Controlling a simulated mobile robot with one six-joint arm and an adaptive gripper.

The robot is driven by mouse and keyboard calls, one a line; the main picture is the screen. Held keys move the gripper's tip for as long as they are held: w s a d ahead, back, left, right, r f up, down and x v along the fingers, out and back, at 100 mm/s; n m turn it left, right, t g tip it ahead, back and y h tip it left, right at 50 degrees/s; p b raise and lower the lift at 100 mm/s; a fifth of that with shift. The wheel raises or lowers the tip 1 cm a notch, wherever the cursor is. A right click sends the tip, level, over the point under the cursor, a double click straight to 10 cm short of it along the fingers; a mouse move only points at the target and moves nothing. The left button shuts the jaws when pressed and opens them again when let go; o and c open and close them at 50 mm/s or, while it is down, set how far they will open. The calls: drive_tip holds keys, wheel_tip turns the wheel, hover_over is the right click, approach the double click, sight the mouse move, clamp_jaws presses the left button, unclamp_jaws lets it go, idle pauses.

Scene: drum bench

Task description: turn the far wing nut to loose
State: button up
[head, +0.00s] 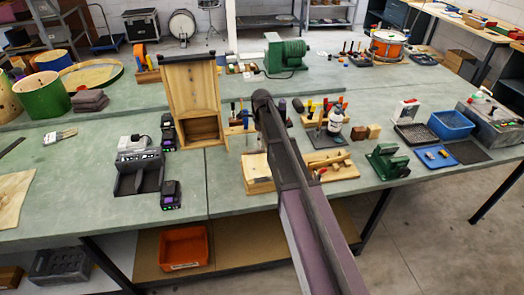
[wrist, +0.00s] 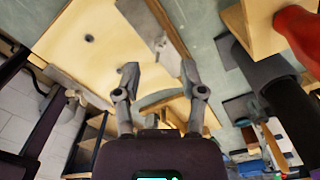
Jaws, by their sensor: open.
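My gripper (wrist: 160,76) is open in the wrist view, with its two grey fingers apart and nothing seen between them. A pale wooden panel (wrist: 95,42) with a small dark hole lies to the left of and beyond the fingers. A small pale knobbed piece (wrist: 76,97) shows beside the panel's lower edge; I cannot tell whether it is a wing nut. No wing nut can be made out for certain in either view. In the head view my arm crosses the middle of the bench and hides what is behind it, including my gripper.
A wooden box with an upright board (head: 190,85) stands left of my arm. A low wooden block (head: 257,173) is close beside the arm. A green clamp-like device (head: 387,160) and a blue bin (head: 450,124) stand at right. The bench (head: 80,195) has bare room at front left.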

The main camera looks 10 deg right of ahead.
drive_tip(key=shift+f+b, duration=1.75)
drive_tip(key=shift+f, duration=0.3)
clamp_jaws()
